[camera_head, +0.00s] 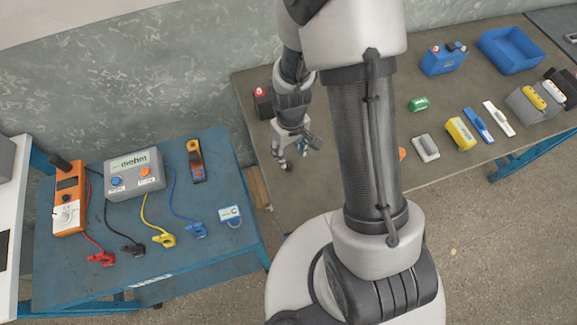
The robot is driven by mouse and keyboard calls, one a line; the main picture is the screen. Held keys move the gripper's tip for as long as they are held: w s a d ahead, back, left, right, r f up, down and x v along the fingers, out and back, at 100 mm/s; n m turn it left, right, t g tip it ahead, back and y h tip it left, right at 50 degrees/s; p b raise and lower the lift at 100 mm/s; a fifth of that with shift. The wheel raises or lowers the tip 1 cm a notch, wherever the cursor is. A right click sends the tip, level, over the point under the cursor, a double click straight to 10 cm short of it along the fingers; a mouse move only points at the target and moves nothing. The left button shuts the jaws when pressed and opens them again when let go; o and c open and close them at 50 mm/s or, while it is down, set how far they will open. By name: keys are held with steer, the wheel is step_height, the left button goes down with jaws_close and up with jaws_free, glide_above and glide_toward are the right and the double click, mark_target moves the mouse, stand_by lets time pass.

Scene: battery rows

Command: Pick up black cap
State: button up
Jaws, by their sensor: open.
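Black caps are too small to make out surely. A blue battery (443,62) at the back of the brown table has a red cap (434,49) and a dark piece, likely a black cap (456,46), on its top. A dark battery (263,105) with a red cap (259,91) stands at the table's left end; its right side is partly hidden by my arm. My gripper (291,156) points down over the left part of the brown table, to the right of and nearer than the dark battery. It is open, with nothing clearly between its fingers.
A blue table (210,255) at left holds a tester (135,175) with clamp leads. My arm hides the table's middle.

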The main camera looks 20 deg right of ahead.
mark_target(289, 164)
steer(key=f+b, duration=0.1)
steer(key=f, duration=0.2)
steer(key=f+b, duration=0.1)
steer(key=f, duration=0.3)
steer(key=shift+a, duration=0.2)
steer(key=shift+r, duration=0.1)
steer(key=shift+c, duration=0.3)
steer(key=c, duration=0.8)
